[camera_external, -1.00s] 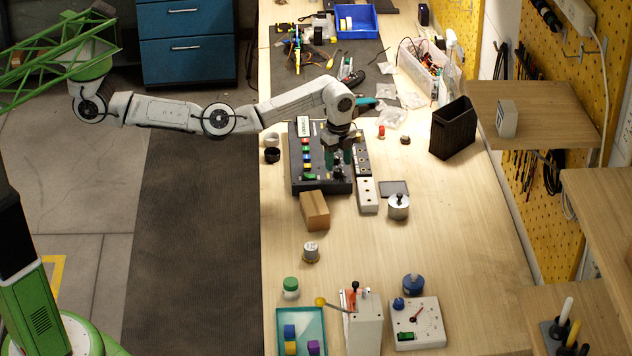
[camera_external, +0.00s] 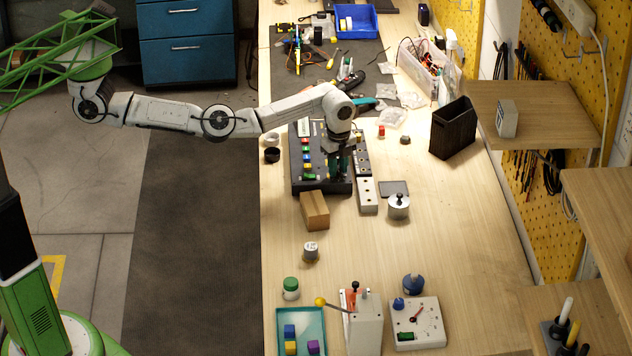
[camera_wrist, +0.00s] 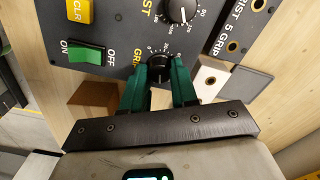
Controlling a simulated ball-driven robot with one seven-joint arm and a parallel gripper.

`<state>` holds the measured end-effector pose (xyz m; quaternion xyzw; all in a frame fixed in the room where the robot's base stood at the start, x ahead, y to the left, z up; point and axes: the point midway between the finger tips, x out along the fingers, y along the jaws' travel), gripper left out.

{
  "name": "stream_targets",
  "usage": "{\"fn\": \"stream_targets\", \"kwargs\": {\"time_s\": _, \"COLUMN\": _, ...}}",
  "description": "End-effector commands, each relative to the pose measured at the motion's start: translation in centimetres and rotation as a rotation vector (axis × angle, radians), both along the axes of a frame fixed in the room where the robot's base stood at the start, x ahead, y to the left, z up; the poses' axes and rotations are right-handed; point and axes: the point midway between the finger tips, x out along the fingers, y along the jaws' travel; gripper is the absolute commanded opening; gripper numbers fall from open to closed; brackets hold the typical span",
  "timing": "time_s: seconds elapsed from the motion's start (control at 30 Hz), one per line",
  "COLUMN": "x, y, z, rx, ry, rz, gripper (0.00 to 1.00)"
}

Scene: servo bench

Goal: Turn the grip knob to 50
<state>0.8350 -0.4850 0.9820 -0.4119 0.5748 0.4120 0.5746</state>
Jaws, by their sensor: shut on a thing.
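The black control panel (camera_external: 296,183) lies on the bench and fills the upper part of the wrist view (camera_wrist: 115,30). The black grip knob (camera_wrist: 158,73) is beside the GRIP label, with a white number scale around it. My gripper (camera_wrist: 160,76) has its two green fingers on either side of this knob and is shut on it. The fingers hide part of the dial, and I cannot read where the pointer stands. In the external view my gripper (camera_external: 340,166) is at the panel's near right part; the knob is hidden there.
The WRIST knob (camera_wrist: 180,10) is just beyond the grip knob. A green ON/OFF switch (camera_wrist: 84,53) and a yellow CLR button (camera_wrist: 80,10) are to the left. A cardboard box (camera_external: 314,211) and a white block (camera_external: 368,195) stand close to the panel's near side.

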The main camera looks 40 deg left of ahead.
Motion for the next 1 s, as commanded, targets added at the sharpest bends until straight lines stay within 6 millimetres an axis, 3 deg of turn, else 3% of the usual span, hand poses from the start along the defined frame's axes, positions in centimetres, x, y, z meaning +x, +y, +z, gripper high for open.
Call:
{"fn": "stream_targets", "kwargs": {"time_s": 0.13, "x": 0.01, "y": 0.0, "z": 0.03, "rx": 0.0, "ry": 0.0, "rz": 0.0, "gripper": 0.0}}
{"fn": "stream_targets", "kwargs": {"time_s": 0.53, "x": 0.08, "y": 0.08, "z": 0.12, "rx": 0.001, "ry": 0.0, "rz": 0.073, "gripper": 0.0}}
{"fn": "stream_targets", "kwargs": {"time_s": 1.0, "x": 0.11, "y": 0.08, "z": -0.02, "rx": 0.002, "ry": -0.002, "rz": 0.46, "gripper": 0.0}}
